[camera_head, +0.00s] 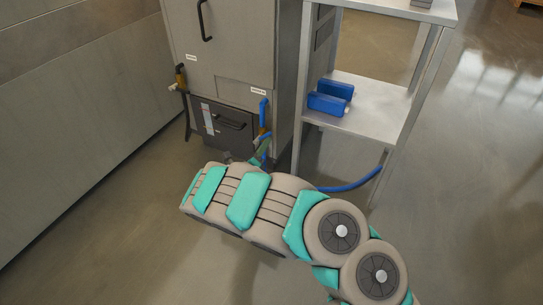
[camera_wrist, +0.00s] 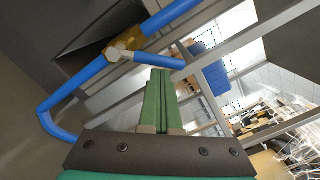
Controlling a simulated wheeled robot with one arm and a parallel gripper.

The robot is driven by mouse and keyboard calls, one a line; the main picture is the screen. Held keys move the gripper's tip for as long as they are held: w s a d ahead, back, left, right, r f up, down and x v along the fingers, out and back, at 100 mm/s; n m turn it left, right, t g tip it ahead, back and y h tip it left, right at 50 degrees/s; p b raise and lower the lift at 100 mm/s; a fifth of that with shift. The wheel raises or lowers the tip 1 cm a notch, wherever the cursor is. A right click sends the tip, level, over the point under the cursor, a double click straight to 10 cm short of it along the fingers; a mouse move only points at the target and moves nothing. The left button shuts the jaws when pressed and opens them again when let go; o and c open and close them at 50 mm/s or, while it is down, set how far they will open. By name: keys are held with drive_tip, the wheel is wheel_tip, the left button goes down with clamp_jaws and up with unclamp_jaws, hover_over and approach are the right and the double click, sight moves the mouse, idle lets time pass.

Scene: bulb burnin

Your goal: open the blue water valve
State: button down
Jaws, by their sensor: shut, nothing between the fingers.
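The blue water valve has a brass body (camera_wrist: 126,42) with a pale hub, on a blue pipe by the cabinet's lower right corner. Its short blue lever (camera_wrist: 158,61) points right from the hub in the wrist view. In the head view the upright blue pipe (camera_head: 263,112) shows above the valve. My gripper (camera_wrist: 160,72) has green fingers pressed together with nothing between them. Its tips are right at the lever's outer half; I cannot tell whether they touch it. In the head view my gripper (camera_head: 263,149) is small and partly hidden by my wrist.
A grey cabinet (camera_head: 225,50) stands behind the valve, with another brass valve (camera_head: 180,77) at its left. A metal shelf table (camera_head: 375,105) on the right holds blue bins (camera_head: 328,104). A blue hose (camera_head: 352,186) runs beneath it. Floor at the right is open.

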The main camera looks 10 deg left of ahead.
drive_tip(key=n, duration=0.1)
drive_tip(key=a+r+n, duration=0.1)
drive_tip(key=shift+w+r+n+p, duration=0.2)
drive_tip(key=shift+r+n+p, duration=0.05)
drive_tip(key=shift+n+p, duration=0.15)
drive_tip(key=a+n, duration=0.1)
drive_tip(key=n, duration=0.1)
drive_tip(key=r+n, duration=0.1)
drive_tip(key=shift+w+a+n+p, duration=0.35)
drive_tip(key=shift+a+n, duration=0.05)
drive_tip(key=shift+a+r, duration=0.1)
drive_tip(key=shift+a, duration=0.05)
drive_tip(key=s+d+p, duration=0.1)
drive_tip(key=s+d, duration=0.2)
drive_tip(key=v, duration=0.9)
drive_tip(key=shift+p, duration=0.45)
drive_tip(key=shift+d, duration=0.1)
